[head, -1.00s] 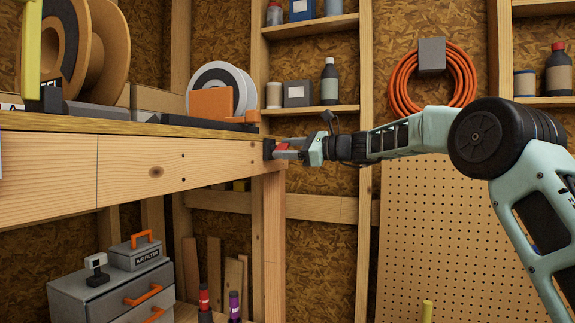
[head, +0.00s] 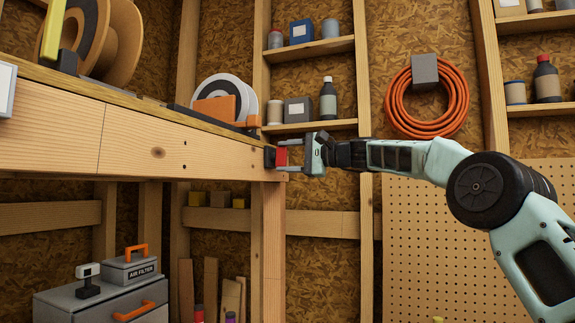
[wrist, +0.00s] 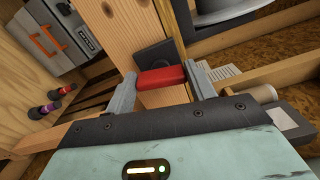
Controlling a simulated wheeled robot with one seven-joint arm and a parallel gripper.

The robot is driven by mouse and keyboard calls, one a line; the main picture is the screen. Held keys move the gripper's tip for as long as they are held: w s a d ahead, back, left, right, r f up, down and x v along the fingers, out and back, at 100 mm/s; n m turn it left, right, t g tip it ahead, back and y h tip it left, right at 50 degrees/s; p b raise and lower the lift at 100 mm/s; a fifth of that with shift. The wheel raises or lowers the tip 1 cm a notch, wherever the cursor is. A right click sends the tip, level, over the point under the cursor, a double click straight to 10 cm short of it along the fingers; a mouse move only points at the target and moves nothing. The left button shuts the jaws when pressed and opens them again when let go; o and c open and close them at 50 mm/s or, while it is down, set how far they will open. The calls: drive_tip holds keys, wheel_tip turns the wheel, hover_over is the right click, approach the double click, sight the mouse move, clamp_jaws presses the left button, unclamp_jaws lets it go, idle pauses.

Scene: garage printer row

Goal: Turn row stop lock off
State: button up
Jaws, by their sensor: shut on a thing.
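The row stop lock appears as a red handle (head: 281,157) on a dark base plate (head: 269,157), fixed to the end of the wooden bench beam. My gripper (head: 284,155) reaches it from the right, with one finger above and one below the handle. In the wrist view the red handle (wrist: 161,78) lies between the two grey fingers of my gripper (wrist: 162,86), which are shut on its ends. The dark plate (wrist: 155,54) shows behind it. No marking of the lock's on or off position is readable.
The bench beam (head: 150,146) and its post (head: 273,240) stand just left of my gripper. A white spool (head: 228,88) and orange block sit on the bench. An orange cable coil (head: 389,101) hangs on the back wall. Below are grey drawers (head: 70,307).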

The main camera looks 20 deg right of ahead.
drive_tip(key=shift+f+n+b, duration=0.15)
drive_tip(key=shift+n+b, duration=0.25)
drive_tip(key=shift+n, duration=0.5)
drive_tip(key=o, duration=1)
drive_tip(key=b+v, duration=0.6)
drive_tip(key=v, duration=1.1)
drive_tip(key=shift+s+d, duration=0.15)
